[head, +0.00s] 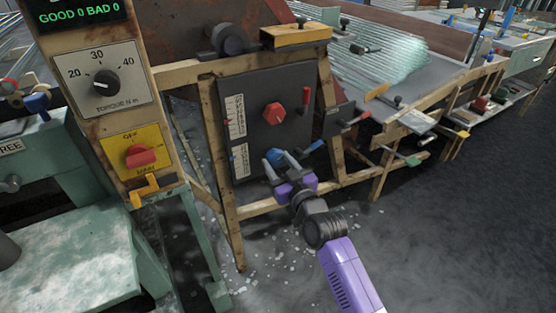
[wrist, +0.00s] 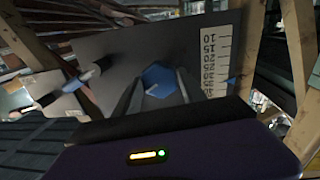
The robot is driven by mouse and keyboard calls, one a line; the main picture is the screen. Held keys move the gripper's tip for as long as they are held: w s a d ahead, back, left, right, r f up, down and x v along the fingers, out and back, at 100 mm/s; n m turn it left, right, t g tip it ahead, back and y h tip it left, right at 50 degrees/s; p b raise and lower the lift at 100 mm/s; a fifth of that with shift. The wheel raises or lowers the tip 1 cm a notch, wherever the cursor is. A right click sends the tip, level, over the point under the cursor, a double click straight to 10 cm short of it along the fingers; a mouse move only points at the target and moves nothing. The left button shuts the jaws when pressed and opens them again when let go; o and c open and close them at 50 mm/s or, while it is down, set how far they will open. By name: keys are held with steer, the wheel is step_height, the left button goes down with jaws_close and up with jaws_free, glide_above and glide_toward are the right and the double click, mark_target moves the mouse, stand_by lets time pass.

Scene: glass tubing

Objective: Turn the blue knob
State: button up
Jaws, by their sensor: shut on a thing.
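The blue knob (head: 274,157) is on the lower part of a dark grey panel (head: 262,90). My gripper (head: 279,162) is at the panel with its fingers around the knob, shut on it. In the wrist view the blue knob (wrist: 159,80) is six-sided with a pale pointer line, and it sits between the two grey fingers. The fingers hide part of its sides. A white number scale (wrist: 221,55) stands beside the knob with a small blue pointer at its edge.
A red knob (head: 273,113) sits above the blue one, with a red-handled lever (head: 305,98) to its right. A wooden frame (head: 208,110) surrounds the panel. A control post with a torque dial (head: 104,82) stands to the left. The floor at the right is clear.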

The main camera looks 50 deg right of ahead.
steer(key=m+p, duration=0.2)
steer(key=m, duration=0.2)
steer(key=shift+r+p, duration=0.2)
steer(key=shift+p, duration=0.15)
steer(key=m+p, duration=0.1)
steer(key=m, duration=0.3)
steer(key=shift+m+y+p, duration=0.3)
steer(key=shift+y+p, duration=0.05)
steer(key=shift+y, duration=0.05)
steer(key=m+p, duration=0.1)
steer(key=m, duration=0.3)
steer(key=shift+d+y, duration=0.1)
steer(key=shift+y, duration=0.2)
steer(key=shift+s+f+m+y, duration=0.1)
steer(key=shift+m+y, duration=0.2)
steer(key=shift+m, duration=1.8)
steer(key=o, duration=1.4)
steer(key=shift+c, duration=0.2)
